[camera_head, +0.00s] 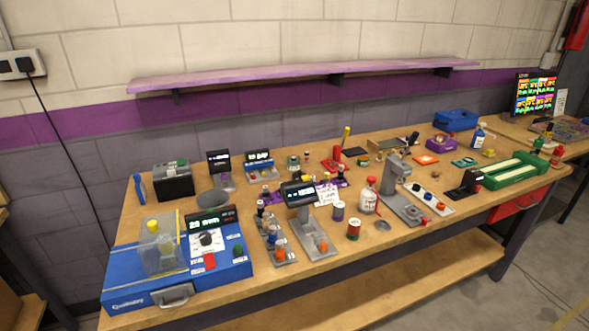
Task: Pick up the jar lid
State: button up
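A small flat grey disc (383,226), which looks like the jar lid, lies on the wooden workbench (340,252) near its front edge. It sits to the right of a red and dark green cylinder (354,229) and in front of a white bottle with a red cap (369,197). The disc is small in the picture, so I cannot be sure it is the lid. Nothing lies on top of it. My gripper is not in view.
A grey stand (399,187) rises right of the disc. A display stand (305,212) and a blue machine (180,265) are farther left. A green-framed tray (515,170) is at right. A purple shelf (300,77) hangs behind. Bare bench lies along the front edge.

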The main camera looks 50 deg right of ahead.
aim_at(298, 175)
jog(key=z, duration=0.4)
jog(key=i+j+z, duration=0.2)
jog(key=z, duration=0.25)
jog(key=i+j+z, duration=0.1)
jog(key=z, duration=0.4)
jog(key=i+j+z, duration=0.1)
jog(key=j+z, duration=0.35)
